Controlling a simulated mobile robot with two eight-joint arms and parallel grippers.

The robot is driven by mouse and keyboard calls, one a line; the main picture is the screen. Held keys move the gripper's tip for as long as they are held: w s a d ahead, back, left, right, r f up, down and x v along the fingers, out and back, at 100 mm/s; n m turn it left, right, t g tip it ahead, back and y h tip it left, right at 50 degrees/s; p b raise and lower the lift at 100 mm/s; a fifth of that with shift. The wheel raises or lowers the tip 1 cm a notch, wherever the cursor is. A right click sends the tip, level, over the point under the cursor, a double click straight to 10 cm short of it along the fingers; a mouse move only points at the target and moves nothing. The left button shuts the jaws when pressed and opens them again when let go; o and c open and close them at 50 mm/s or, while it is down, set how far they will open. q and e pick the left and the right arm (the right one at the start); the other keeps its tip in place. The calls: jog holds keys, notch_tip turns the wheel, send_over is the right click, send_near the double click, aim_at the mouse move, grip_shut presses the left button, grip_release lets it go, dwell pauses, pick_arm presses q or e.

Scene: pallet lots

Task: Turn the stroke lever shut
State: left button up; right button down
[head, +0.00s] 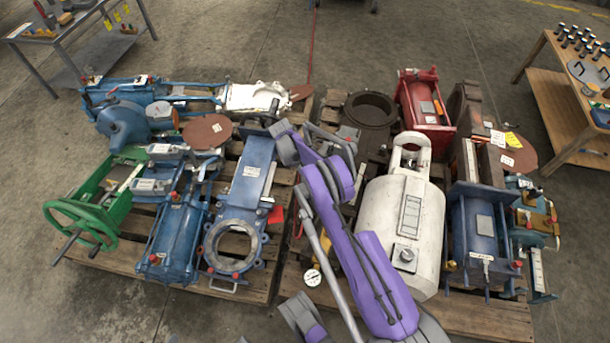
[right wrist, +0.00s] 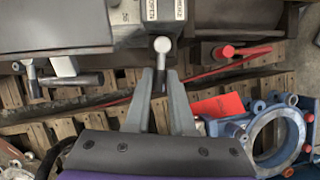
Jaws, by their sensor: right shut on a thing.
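The stroke lever, a short dark stem with a pale rounded end (right wrist: 162,46), stands out below a grey labelled body (right wrist: 135,14) in the right wrist view. My right gripper (right wrist: 161,92) is shut on the lever, with one grey finger on each side of the stem. The rounded end shows beyond the fingertips. In the head view my purple arm reaches over the gap between the two pallets and hides the lever; I cannot make out the fingertips there. My left gripper is not in view.
A blue ring-ended valve (head: 209,245) with a red tag (head: 275,214) is left of my arm. A white cylinder (head: 379,213) is close on its right. A second metal handle (right wrist: 75,79) is left of the lever.

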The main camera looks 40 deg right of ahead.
jog(key=shift+w+d+f+m+y+b, duration=0.15)
jog(key=shift+d+m+b, duration=0.1)
jog(key=shift+m+b, duration=0.35)
jog(key=shift+w+d+f+m+y+b, duration=0.1)
jog(key=shift+d+m+y+b, duration=0.1)
jog(key=shift+m+b, duration=0.35)
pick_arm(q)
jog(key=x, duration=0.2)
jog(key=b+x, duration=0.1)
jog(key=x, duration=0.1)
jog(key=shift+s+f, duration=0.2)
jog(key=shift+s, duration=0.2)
pick_arm(e)
jog(key=shift+d+r+m+g+y, duration=0.25)
jog(key=shift+d+m+g+y, duration=0.15)
jog(key=shift+m, duration=0.45)
jog(key=c, duration=0.8)
grip_release()
jog(key=shift+o, duration=0.2)
pick_arm(q)
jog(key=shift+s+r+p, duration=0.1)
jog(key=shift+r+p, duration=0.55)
jog(key=shift+p, duration=0.1)
pick_arm(e)
jog(key=v, duration=1)
jog(key=shift+r, duration=0.45)
